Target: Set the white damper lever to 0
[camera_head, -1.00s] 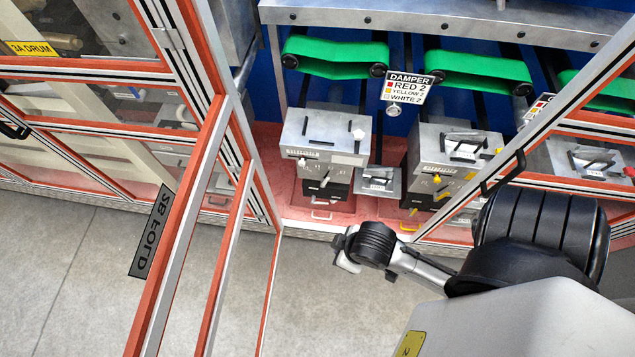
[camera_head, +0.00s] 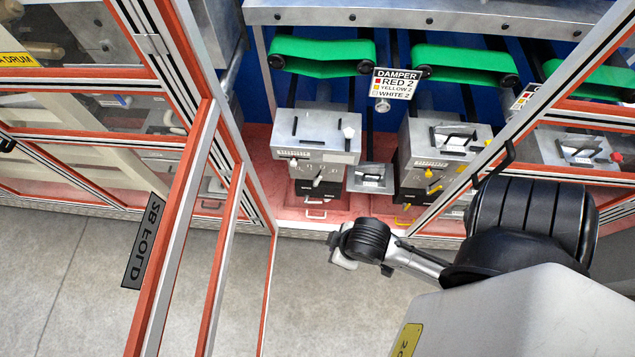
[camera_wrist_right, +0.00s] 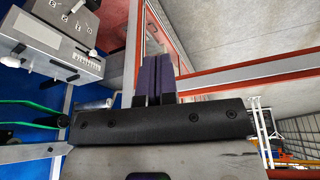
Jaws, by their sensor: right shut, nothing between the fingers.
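The grey box with white-knobbed controls (camera_head: 316,146) stands behind the open fold door's gap. A white knob (camera_head: 348,132) sits at the right end of its slotted top. Another white knob (camera_head: 293,162) and a pale handle (camera_head: 318,181) are on its front; I cannot tell which is the damper lever, and the scale marks are too small to read surely. My right gripper (camera_wrist_right: 157,75) is shut and empty, apart from any box. In the right wrist view a grey box (camera_wrist_right: 45,42) with a white knob (camera_wrist_right: 10,61) lies to its left. My left gripper is out of view.
A sign (camera_head: 396,83) reads DAMPER, RED 2, YELLOW 2, WHITE 2. A box with yellow knobs (camera_head: 445,150) stands to the right. Red-and-silver door frames, one labelled 2B FOLD (camera_head: 145,240), flank the opening. The floor (camera_head: 310,310) before it is clear.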

